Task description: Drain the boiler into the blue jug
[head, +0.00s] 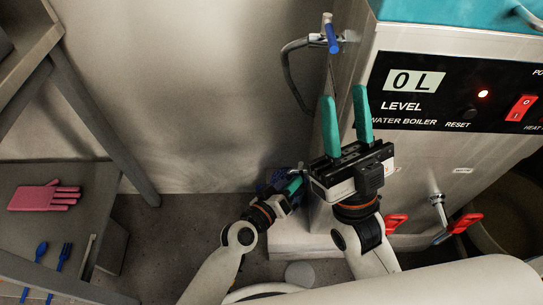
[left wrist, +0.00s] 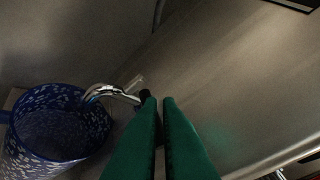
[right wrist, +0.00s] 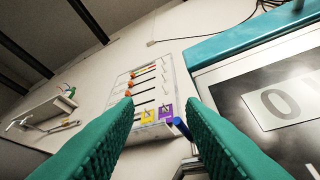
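The blue speckled jug (left wrist: 20,140) stands upright at lower left in the left wrist view, open at the top. It is mostly hidden in the head view. A curved metal drain spout (left wrist: 105,90) reaches over its rim; no water is visible. My left gripper (left wrist: 160,100) is at this tap, its fingers close together on what seems the dark tap handle (left wrist: 146,95), largely hidden. My right gripper (head: 346,92) is open and empty, below the blue-handled valve (head: 331,36).
Red-handled taps (head: 465,223) and a red switch (head: 521,107) are on the boiler front. A hose (head: 287,75) hangs beside the blue valve. A shelf at left holds a pink glove (head: 43,196) and blue utensils (head: 64,256).

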